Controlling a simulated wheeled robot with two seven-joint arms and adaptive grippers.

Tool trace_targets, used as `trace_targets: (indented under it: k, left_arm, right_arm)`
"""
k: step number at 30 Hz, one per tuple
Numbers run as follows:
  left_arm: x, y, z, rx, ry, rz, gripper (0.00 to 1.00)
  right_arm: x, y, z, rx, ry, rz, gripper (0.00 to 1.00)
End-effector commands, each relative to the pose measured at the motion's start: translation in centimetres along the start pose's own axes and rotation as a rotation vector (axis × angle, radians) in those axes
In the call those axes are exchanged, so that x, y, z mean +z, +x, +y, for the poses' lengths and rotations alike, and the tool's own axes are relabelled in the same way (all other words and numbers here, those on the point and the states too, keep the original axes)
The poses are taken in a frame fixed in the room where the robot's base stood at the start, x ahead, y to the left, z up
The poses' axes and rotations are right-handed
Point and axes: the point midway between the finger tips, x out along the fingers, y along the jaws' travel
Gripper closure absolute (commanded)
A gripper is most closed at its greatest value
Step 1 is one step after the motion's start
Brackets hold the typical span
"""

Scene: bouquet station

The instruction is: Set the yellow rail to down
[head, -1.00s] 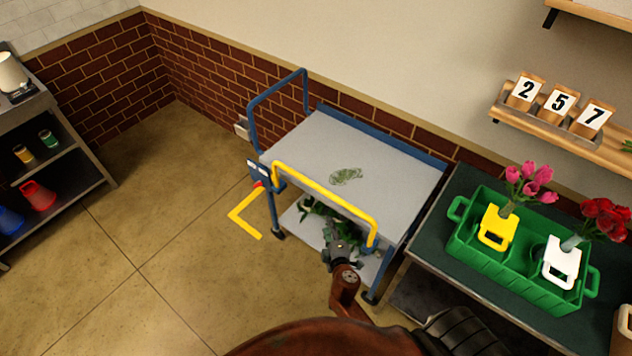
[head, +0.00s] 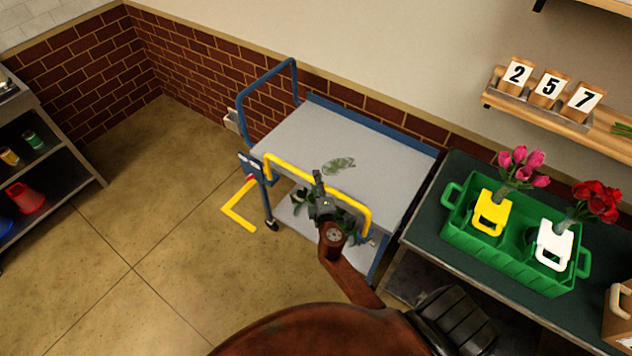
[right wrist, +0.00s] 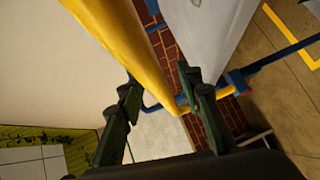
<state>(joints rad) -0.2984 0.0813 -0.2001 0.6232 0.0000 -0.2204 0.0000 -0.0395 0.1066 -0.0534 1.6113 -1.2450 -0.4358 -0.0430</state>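The yellow rail (head: 287,167) is a bent bar along the front of the grey-topped blue cart (head: 295,138). It stands up, with its long bar above the level of the top's front edge. My right gripper (head: 319,182) overlaps the middle of the rail in the head view. In the right wrist view its two dark fingers (right wrist: 162,90) are apart, and the yellow rail (right wrist: 130,42) crosses the gap between and beyond their tips. I cannot tell whether a finger touches it. My left gripper is not in view.
A green crate (head: 480,250) with flowers stands on the table at right. Yellow floor marking (head: 236,212) lies left of the cart. Open floor is at left.

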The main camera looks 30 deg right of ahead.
Motion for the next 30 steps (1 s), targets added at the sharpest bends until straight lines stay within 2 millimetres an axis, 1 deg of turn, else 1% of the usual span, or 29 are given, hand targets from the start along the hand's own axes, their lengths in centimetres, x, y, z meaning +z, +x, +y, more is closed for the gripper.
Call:
trace_targets:
  k: [6, 20, 30]
  left_arm:
    - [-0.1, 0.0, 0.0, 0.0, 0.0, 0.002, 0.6]
    - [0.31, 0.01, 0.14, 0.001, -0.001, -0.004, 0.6]
    - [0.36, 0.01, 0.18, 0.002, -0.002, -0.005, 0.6]
  right_arm:
    - [0.01, 0.02, 0.02, 0.0, 0.0, 0.0, 0.68]
    - [0.01, 0.0, 0.01, 0.0, 0.0, 0.0, 0.99]
    - [0.0, -0.01, -0.01, 0.0, 0.0, 0.0, 1.0]
